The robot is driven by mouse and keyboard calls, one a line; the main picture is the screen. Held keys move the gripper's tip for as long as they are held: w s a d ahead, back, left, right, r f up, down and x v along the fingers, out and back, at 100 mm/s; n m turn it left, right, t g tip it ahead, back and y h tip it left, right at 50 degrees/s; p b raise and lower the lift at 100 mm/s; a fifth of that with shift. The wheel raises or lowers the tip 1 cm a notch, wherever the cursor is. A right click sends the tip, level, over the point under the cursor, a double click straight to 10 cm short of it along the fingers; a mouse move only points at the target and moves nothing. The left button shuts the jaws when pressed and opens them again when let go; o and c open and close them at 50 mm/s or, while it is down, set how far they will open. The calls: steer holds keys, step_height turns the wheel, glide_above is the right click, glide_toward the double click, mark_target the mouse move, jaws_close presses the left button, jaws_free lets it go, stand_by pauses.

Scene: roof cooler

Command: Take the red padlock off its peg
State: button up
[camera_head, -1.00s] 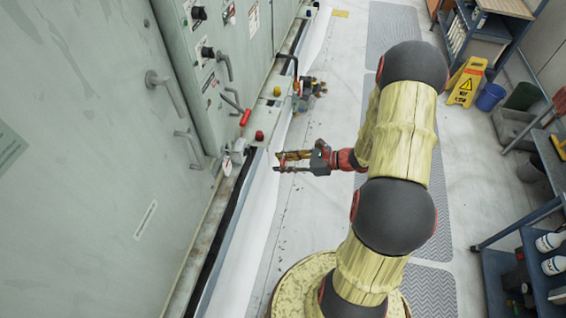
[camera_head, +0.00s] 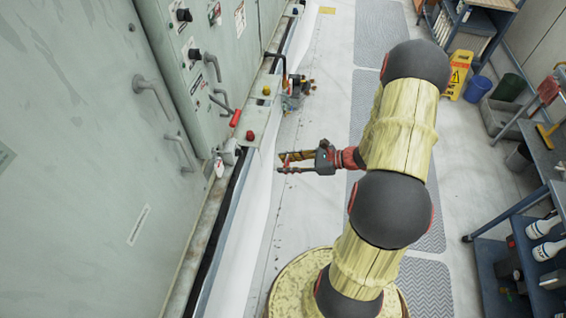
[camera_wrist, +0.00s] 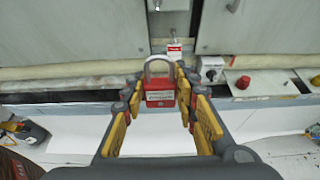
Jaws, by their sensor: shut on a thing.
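The red padlock (camera_wrist: 160,92) is held between the two fingertips of my gripper (camera_wrist: 158,100) in the wrist view. It has a white label and a grey shackle pointing up. No peg is visible through the shackle, and the padlock stands apart from the panel behind. In the head view my gripper (camera_head: 293,162) is out over the floor, clear of the cabinet; the padlock is a small red patch (camera_head: 285,160) at its tips. The peg cannot be made out clearly.
The grey-green cabinet (camera_head: 100,130) with handles and knobs stands at left. A red button (camera_head: 250,136) and a red-gripped lever (camera_head: 235,118) stick out from it. A yellow wet-floor sign (camera_head: 456,76), blue bucket (camera_head: 478,88) and shelving (camera_head: 535,225) are at right. Floor between is open.

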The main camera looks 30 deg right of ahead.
steer(key=shift+s+d, duration=1.15)
